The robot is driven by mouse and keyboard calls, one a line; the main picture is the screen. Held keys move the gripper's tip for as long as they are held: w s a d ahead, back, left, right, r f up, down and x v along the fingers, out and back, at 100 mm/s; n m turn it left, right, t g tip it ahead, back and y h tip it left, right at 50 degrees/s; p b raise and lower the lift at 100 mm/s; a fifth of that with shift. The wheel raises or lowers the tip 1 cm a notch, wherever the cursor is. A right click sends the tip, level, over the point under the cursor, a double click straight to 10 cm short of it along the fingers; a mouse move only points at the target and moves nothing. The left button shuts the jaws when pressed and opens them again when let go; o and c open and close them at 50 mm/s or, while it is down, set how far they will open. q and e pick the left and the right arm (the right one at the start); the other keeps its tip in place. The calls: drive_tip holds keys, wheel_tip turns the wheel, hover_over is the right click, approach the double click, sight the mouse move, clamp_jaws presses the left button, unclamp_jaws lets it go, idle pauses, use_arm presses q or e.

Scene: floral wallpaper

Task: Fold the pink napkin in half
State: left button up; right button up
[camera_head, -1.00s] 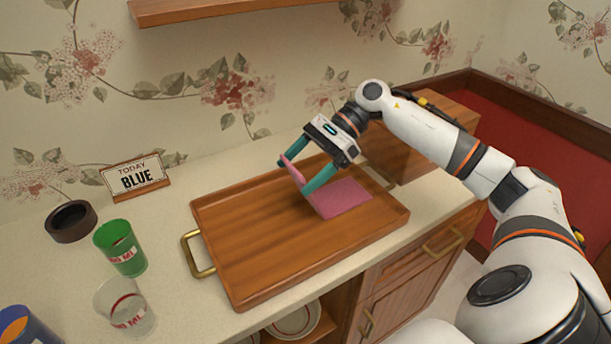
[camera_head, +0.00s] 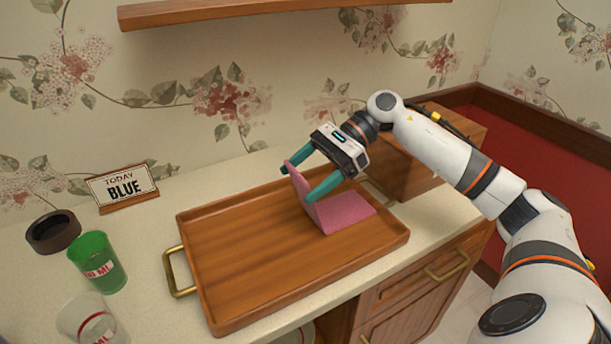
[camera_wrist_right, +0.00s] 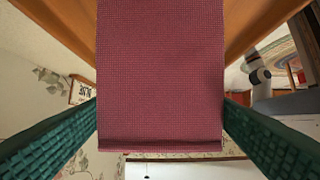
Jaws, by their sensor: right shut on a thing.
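The pink napkin (camera_head: 345,211) lies on the right part of the wooden tray (camera_head: 235,265). Its right part is flat on the tray, and its left part stands up from a crease and leans left. My right gripper (camera_head: 296,184) is shut on the raised part, with one teal finger at each side edge near its top. In the right wrist view the napkin (camera_wrist_right: 160,70) hangs as a dark pink woven sheet between the two fingers. My left gripper is not in view.
The tray has a brass handle (camera_head: 177,273) at its left end. A "TODAY BLUE" sign (camera_head: 123,187), a dark round holder (camera_head: 53,231), a green cup (camera_head: 98,262) and a clear cup (camera_head: 88,320) stand left on the counter. A wooden box (camera_head: 405,165) stands behind the tray's right end. A shelf (camera_head: 270,12) hangs above.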

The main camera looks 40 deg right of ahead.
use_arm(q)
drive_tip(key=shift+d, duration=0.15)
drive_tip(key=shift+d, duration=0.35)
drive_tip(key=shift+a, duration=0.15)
